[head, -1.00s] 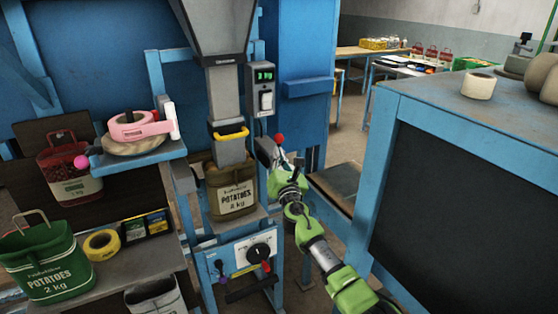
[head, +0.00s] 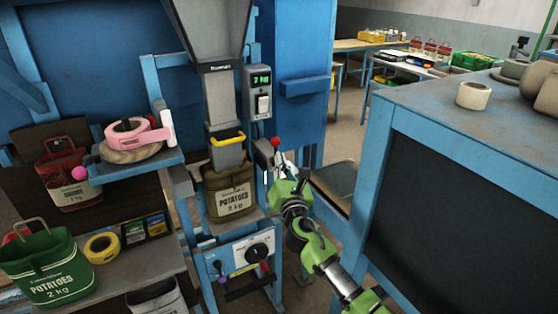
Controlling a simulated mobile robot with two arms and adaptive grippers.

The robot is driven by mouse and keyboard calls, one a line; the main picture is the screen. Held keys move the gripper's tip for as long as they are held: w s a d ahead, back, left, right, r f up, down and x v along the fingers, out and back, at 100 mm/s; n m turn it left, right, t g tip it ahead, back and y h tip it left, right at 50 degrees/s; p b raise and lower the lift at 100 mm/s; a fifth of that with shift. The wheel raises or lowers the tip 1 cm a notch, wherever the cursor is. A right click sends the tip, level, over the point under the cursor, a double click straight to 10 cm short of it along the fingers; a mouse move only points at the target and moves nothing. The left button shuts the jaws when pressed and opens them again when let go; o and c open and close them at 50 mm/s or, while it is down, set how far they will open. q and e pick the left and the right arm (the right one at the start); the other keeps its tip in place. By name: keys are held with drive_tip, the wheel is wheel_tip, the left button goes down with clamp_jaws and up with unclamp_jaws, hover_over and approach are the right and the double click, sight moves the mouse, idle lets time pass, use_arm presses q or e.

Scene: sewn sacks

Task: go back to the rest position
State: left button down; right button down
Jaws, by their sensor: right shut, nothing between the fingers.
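My right arm comes in from the lower right. My right gripper (head: 280,172) is at its far end, beside the filling machine, and is shut with nothing in it. It is partly hidden by its own green wrist. An olive sack marked "POTATOES 2 kg" (head: 230,192) hangs upright under the machine's spout (head: 226,152), left of the gripper and apart from it. A red-knobbed lever (head: 275,143) stands just above the gripper; I cannot tell whether they touch. My left gripper does not show.
A blue-framed bench (head: 430,118) with tape rolls stands close on the right. A shelf on the left holds a green potato sack (head: 46,266) and yellow tape (head: 102,247). Below the spout is a control panel (head: 245,255). A stool (head: 335,180) stands behind my arm.

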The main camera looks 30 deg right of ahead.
drive_tip(key=shift+s+a+r, duration=0.1)
drive_tip(key=s+a+f+m+g+y+b, duration=0.1)
drive_tip(key=s+f+m+g, duration=0.15)
drive_tip(key=f, duration=0.95)
drive_tip(key=s+f+m+g+y+b, duration=0.1)
drive_tip(key=s+f+m+g, duration=0.2)
drive_tip(key=f, duration=1)
drive_tip(key=s+a+f+m+g+y+b, duration=0.1)
drive_tip(key=s+f+m, duration=0.25)
drive_tip(key=f, duration=0.85)
drive_tip(key=s+a+f+m+g+b, duration=0.25)
drive_tip(key=s+f+m+g, duration=0.25)
drive_tip(key=s+f, duration=1.35)
drive_tip(key=s+a+f+m+g, duration=0.2)
drive_tip(key=s+f+m, duration=0.2)
drive_tip(key=s, duration=0.8)
drive_tip(key=s+a+f+m+g+y+b, duration=0.1)
drive_tip(key=s+f+m, duration=0.3)
drive_tip(key=s+f, duration=0.4)
drive_tip(key=s+a+f+m+g+y+b, duration=0.1)
drive_tip(key=s+f, duration=0.6)
drive_tip(key=s, duration=0.9)
drive_tip(key=a+m+g, duration=0.1)
drive_tip(key=m+g, duration=0.1)
drive_tip(key=m, duration=0.1)
drive_tip(key=shift+a, duration=0.4)
